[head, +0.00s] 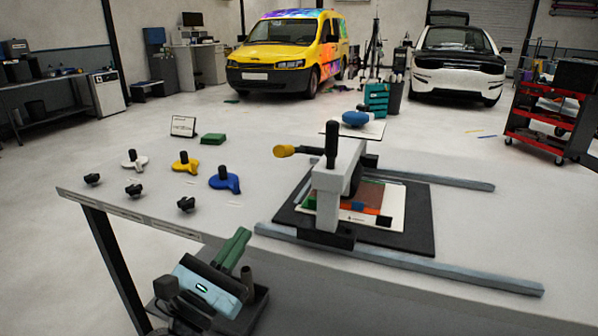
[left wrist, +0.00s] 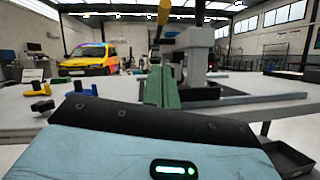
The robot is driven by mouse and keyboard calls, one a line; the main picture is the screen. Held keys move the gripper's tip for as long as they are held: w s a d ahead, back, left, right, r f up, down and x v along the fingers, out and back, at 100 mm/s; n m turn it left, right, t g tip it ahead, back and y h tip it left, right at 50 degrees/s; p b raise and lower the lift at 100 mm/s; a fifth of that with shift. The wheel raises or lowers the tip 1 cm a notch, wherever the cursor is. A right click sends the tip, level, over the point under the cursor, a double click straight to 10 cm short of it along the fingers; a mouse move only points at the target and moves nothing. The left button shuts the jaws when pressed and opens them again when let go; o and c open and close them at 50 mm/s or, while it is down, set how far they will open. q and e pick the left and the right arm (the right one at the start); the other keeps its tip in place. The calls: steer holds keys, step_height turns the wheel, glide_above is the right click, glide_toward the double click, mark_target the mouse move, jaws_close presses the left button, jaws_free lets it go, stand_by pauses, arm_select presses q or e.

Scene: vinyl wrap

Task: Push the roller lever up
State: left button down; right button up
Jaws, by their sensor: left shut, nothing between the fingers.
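The roller lever (head: 284,151) has a yellow knob and sticks out to the left from the top of the grey roller frame (head: 327,200). The yellow knob also shows in the left wrist view at the top (left wrist: 163,13), beyond my fingers. A black upright handle (head: 331,145) stands on top of the frame. My left gripper (head: 240,240) has green fingers. It is shut and empty, below and left of the lever, near the table's front edge. Its fingers also show in the left wrist view (left wrist: 160,92). The gripper and lever appear apart. My right gripper is not in view.
The frame stands over a black mat (head: 418,225) with a printed sheet (head: 394,217), between grey rails (head: 395,264). White, yellow (head: 185,164) and blue (head: 224,180) tools and small black knobs (head: 186,203) lie left on the white table (head: 250,150). Table between knobs and frame is clear.

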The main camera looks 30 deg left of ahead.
arm_select(q)
steer(key=shift+r, duration=0.4)
steer(key=p, duration=0.2)
glide_toward(293, 151)
step_height(293, 151, down, 2)
steer(key=w+a, duration=0.2)
steer(key=w, duration=0.1)
steer(key=shift+w+d+r+p, duration=0.1)
steer(key=shift+w+r+p, duration=0.1)
steer(key=shift+r, duration=0.35)
steer(key=shift+w+d+r+p, duration=0.1)
steer(key=shift+w+r+p, duration=0.15)
steer(key=shift+r, duration=0.25)
steer(key=shift+w+d+r+p, duration=0.1)
steer(key=shift+w+r+p, duration=0.1)
steer(key=shift+r, duration=0.35)
